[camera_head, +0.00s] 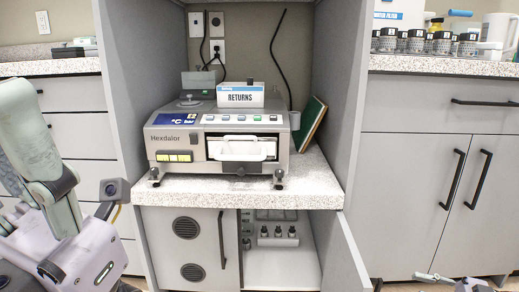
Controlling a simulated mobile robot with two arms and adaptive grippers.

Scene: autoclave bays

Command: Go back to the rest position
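My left arm comes in from the left, with its wrist and pale lilac gripper body (88,262) low at the left edge. Its fingertips are cut off or hidden at the bottom, so I cannot tell whether it is open. A small grey part of my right gripper (455,283) shows at the bottom right edge; most of it is out of view. Neither gripper visibly touches the bay. The Hexdalor autoclave (190,142) stands on the speckled shelf (235,190) between them, with a white handled piece (242,148) at its front opening.
A RETURNS box (240,97) sits on the autoclave, and a green book (309,124) leans at its right. The lower cabinet's right door (345,255) stands open and juts forward. Bottles (278,233) stand inside. Drawers and counters flank the bay.

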